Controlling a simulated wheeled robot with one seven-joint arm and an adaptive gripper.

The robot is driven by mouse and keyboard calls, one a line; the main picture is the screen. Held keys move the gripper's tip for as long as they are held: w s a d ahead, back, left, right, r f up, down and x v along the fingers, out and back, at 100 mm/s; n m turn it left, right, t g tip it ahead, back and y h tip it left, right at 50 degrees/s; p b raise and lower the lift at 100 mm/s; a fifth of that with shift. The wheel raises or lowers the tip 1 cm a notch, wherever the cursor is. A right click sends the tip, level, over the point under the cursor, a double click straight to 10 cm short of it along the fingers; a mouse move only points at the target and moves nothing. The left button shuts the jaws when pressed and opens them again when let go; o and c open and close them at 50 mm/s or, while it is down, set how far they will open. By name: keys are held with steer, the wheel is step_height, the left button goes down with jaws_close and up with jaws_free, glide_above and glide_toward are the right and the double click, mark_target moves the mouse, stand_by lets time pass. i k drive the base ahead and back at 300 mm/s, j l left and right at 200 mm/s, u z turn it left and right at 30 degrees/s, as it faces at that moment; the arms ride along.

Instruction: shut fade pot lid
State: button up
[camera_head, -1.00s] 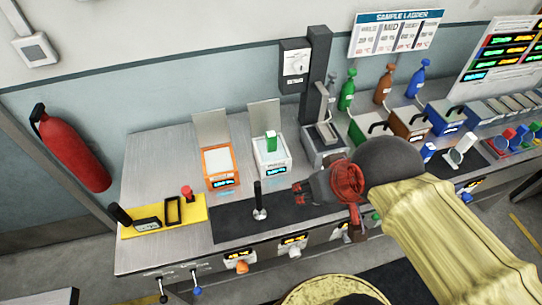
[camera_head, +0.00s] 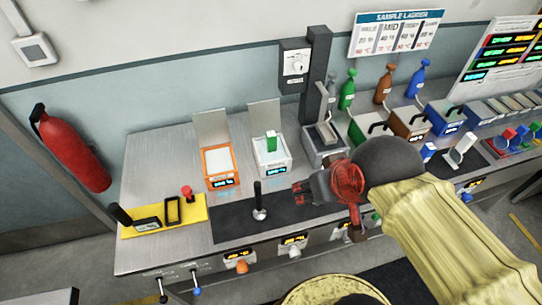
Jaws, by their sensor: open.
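Two open pots stand at the back of the bench. One is an orange-framed white pot (camera_head: 221,181) with its lid (camera_head: 213,130) standing upright behind it. The other is a white pot (camera_head: 272,168) with its lid (camera_head: 264,115) also upright, and a green block (camera_head: 271,141) sits in its opening. I cannot tell from the labels which is the fade pot. My gripper (camera_head: 299,193) is open and empty, over the dark mat to the front right of the white pot, with its fingers pointing left. It is apart from both lids.
A black-handled upright tool (camera_head: 259,201) stands on the dark mat (camera_head: 230,226) left of my gripper. A grey device (camera_head: 325,157) is close behind my gripper. A yellow tray (camera_head: 190,216) lies at left. Green, brown and blue bins (camera_head: 444,118) stand at right.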

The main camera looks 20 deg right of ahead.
mark_target(211, 128)
steer(key=i+j, duration=0.15)
steer(key=j, duration=0.2)
steer(key=i+j, duration=0.15)
steer(key=j, duration=0.25)
steer(key=i+j, duration=0.15)
steer(key=j, duration=0.2)
